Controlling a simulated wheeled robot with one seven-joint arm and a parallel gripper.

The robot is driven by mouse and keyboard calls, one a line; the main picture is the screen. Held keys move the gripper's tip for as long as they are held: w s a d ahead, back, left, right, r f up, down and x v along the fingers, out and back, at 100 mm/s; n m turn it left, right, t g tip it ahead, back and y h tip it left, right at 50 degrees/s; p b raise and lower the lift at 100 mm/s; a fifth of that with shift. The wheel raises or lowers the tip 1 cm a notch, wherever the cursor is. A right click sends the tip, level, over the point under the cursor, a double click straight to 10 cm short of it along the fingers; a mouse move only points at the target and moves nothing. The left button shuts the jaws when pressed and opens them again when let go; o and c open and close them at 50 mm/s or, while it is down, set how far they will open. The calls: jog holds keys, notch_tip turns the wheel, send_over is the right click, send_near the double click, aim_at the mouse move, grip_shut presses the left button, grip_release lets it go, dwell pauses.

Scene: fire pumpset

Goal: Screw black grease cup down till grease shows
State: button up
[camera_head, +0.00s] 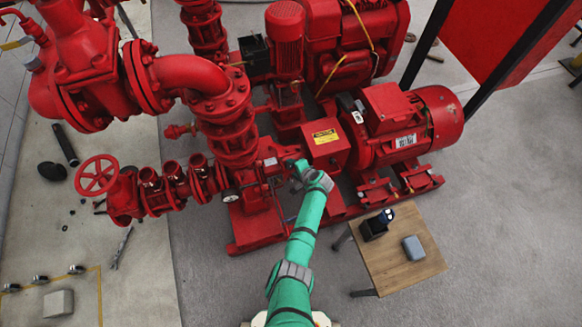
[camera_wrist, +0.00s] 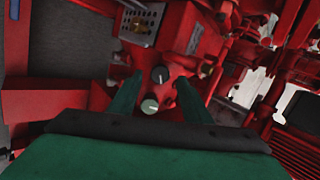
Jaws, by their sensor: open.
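In the wrist view, a black round cap (camera_wrist: 160,74) with a white mark, which looks like the black grease cup, sits on the red pump housing. A second cap, grey-green with a white mark (camera_wrist: 150,106), is just nearer to me. My gripper (camera_wrist: 158,82) is open, its two green fingers apart on the left and right of both caps. I see no finger touching either cap, and no grease is visible. In the head view, my gripper (camera_head: 297,172) is at the pump housing beside the red box with a yellow label; the caps are too small to make out there.
The red pump base (camera_head: 255,232) and motor (camera_head: 435,118) crowd the arm. A small wooden table (camera_head: 398,262) with a dark holder (camera_head: 372,228) and a grey block (camera_head: 413,247) stands at right. A red valve wheel (camera_head: 97,175) is at left. Grey floor in front is clear.

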aim_at(290, 167)
jog(key=shift+x, duration=1.65)
jog(key=c, duration=1)
jog(key=shift+c, duration=0.2)
jog(key=shift+m, duration=0.3)
jog(key=m+t, duration=0.1)
jog(key=m, duration=0.4)
jog(key=shift+f, duration=0.1)
jog(key=m, duration=0.4)
jog(key=shift+s+a+m+t, duration=0.1)
jog(key=shift+m+t, duration=0.3)
jog(key=shift+m, duration=1.3)
